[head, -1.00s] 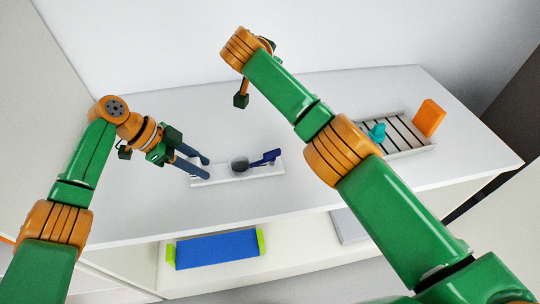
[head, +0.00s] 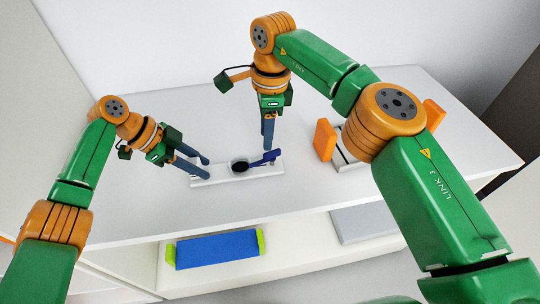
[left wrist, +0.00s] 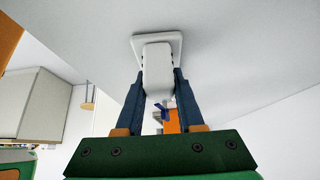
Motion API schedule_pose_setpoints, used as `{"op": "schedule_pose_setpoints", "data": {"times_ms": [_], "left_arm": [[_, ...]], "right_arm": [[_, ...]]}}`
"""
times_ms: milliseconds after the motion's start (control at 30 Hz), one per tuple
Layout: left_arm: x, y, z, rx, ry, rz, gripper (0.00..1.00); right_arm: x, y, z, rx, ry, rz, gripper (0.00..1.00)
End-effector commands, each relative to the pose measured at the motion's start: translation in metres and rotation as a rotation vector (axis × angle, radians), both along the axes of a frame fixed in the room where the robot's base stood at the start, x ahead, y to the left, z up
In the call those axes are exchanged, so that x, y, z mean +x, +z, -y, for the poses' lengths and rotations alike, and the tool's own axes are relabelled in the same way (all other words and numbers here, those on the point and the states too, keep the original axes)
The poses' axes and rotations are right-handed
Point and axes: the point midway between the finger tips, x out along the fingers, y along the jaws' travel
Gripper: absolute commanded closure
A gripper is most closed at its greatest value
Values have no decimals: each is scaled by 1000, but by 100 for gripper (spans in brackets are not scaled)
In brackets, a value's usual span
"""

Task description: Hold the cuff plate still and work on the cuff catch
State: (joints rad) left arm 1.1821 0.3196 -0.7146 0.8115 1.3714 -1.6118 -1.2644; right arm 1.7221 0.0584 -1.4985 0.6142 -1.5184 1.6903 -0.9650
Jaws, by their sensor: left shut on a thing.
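The cuff plate (head: 222,178) is a narrow white strip lying on the white bench top. A dark round piece (head: 239,166) sits on its middle, and a dark blue lever (head: 265,158), perhaps the cuff catch, sits toward its right end. My left gripper (head: 206,168) is at the plate's left end. In the left wrist view its fingers are shut on a white block (left wrist: 157,68) with a square white base behind it. My right gripper (head: 268,147) points down with its fingertips just above or at the blue lever. I cannot tell its finger gap or whether it touches.
A slatted rack with orange end panels (head: 325,140) stands at the right, largely hidden by my right arm. On the shelf below are a blue tray (head: 217,250) with yellow-green ends and a grey flat panel (head: 364,222). The bench left of the plate is clear.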

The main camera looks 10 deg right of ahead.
Motion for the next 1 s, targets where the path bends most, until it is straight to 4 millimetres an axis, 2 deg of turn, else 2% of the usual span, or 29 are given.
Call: {"op": "schedule_pose_setpoints", "data": {"times_ms": [100, 233, 633, 800, 1000], "left_arm": [[0, -1, 0, 3, 0, -1, 100], [0, -1, -1, 3, 0, -1, 100], [0, -1, -1, 3, 0, -1, 100], [0, -1, 0, 3, 0, -1, 100], [0, -1, 0, 3, 0, -1, 100]], "right_arm": [[-5, 0, 13, -57, 77, -22, 60], [-6, -3, 14, -63, 296, -21, 60], [-6, -57, 12, -59, 286, -21, 60], [-5, -68, 12, -58, 285, -20, 60], [-5, -71, 12, -58, 285, -19, 60]]}}
